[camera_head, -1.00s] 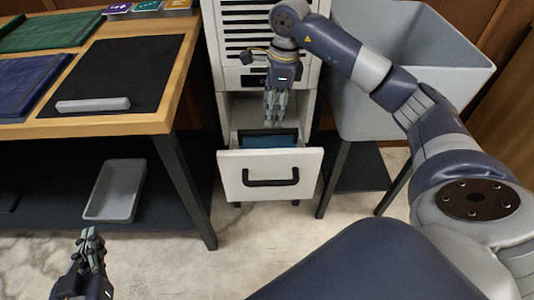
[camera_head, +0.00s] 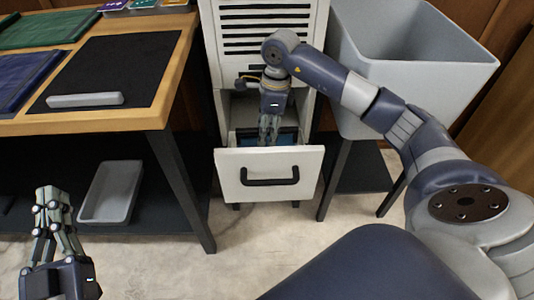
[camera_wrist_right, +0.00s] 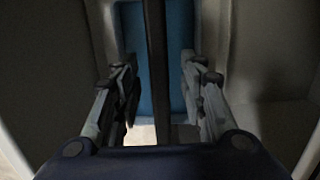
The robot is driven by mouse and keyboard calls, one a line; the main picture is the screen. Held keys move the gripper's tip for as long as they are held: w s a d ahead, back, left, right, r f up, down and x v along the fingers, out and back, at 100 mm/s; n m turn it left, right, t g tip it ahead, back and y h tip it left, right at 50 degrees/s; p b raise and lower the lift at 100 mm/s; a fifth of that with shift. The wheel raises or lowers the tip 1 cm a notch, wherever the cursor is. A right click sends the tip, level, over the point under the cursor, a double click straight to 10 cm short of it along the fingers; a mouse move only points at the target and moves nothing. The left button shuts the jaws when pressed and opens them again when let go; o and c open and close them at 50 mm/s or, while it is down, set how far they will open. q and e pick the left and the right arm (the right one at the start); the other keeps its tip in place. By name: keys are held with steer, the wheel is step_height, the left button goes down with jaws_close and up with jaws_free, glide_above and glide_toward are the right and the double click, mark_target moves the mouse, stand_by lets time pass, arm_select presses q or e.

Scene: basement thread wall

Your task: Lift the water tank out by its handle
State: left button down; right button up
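The water tank (camera_head: 286,137) is a blue and dark box inside the pulled-out white drawer (camera_head: 230,165); only part shows in the head view. In the right wrist view the blue tank (camera_wrist_right: 180,50) lies beneath a dark handle bar (camera_wrist_right: 155,60) that runs up the middle. My right gripper (camera_head: 268,140) points down into the drawer opening. Its fingers (camera_wrist_right: 160,105) are apart, one on each side of the handle, with gaps to it. My left gripper (camera_head: 53,195) is at lower left, away from the tank; its finger gap is unclear.
The white cabinet (camera_head: 265,15) rises behind the drawer. A large grey bin (camera_head: 400,95) stands on the right on a dark stand. A wooden table (camera_head: 90,122) is on the left, with a grey tray (camera_head: 110,190) on its lower shelf. The floor in front is clear.

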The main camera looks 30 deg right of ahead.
steer(key=shift+f, duration=0.1)
jaws_close()
steer(key=shift+w, duration=0.15)
steer(key=shift+r, duration=0.25)
